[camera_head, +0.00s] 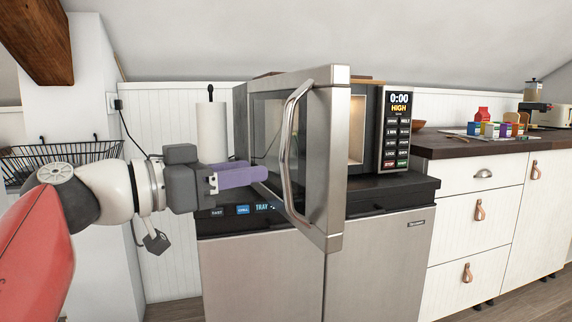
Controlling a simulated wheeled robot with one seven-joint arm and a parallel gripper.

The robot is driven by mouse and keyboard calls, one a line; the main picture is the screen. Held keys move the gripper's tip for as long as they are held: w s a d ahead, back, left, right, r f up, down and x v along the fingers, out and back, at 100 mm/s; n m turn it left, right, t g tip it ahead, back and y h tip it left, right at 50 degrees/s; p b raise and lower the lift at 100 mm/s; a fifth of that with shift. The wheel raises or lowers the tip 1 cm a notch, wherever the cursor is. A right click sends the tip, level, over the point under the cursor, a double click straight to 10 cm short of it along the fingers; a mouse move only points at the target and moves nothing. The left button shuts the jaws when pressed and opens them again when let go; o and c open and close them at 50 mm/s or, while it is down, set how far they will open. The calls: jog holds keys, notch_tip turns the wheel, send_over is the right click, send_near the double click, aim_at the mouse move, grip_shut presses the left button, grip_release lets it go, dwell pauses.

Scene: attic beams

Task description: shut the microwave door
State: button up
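The microwave (395,130) stands on a dark counter, and its lit interior shows past the door. Its steel-framed door (330,160) stands open, swung out toward me, with its outer face turned left. A curved metal handle (289,150) runs along that outer face near the free edge. My gripper (262,173) reaches in from the left, its purple fingers pointing right toward the outer face of the door. The fingertips are just left of the handle; I cannot tell whether they touch the door. No gap shows between the fingers from this angle, and nothing is seen held.
A paper towel roll (211,130) stands behind my gripper. A wire basket (75,152) is at the left, and a cable hangs from a wall outlet (117,105). Steel-fronted units (375,255) are below the microwave. Small jars (488,129) and other items sit on the right counter.

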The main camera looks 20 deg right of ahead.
aim_at(284, 167)
jog(key=x, duration=0.7)
jog(key=shift+w+d, duration=0.1)
jog(key=shift+d, duration=0.2)
jog(key=shift+c, duration=0.4)
grip_shut()
